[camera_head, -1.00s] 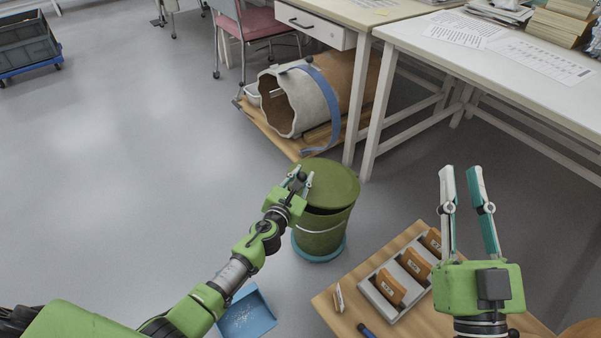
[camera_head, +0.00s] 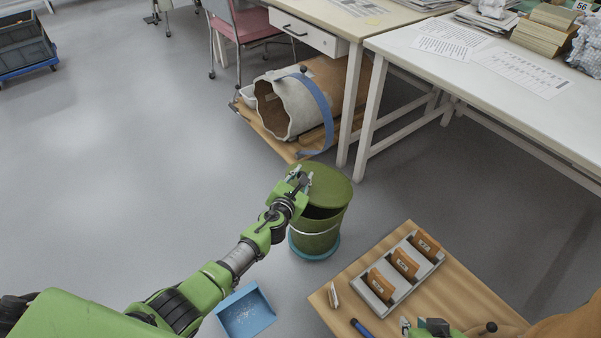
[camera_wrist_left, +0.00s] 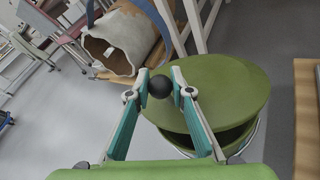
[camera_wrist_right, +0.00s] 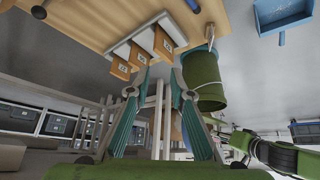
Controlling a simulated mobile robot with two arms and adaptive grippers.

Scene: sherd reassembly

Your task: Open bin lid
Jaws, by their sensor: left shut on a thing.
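The green bin (camera_head: 315,238) stands on the floor with a light band and a blue base. Its round green lid (camera_head: 330,188) is tilted, with a dark gap between lid and rim at the front. My left gripper (camera_head: 301,180) is at the lid's left edge. In the left wrist view its fingers are shut on a black ball knob (camera_wrist_left: 160,87) beside the lid (camera_wrist_left: 225,85).
A large vessel (camera_head: 290,107) lies behind.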

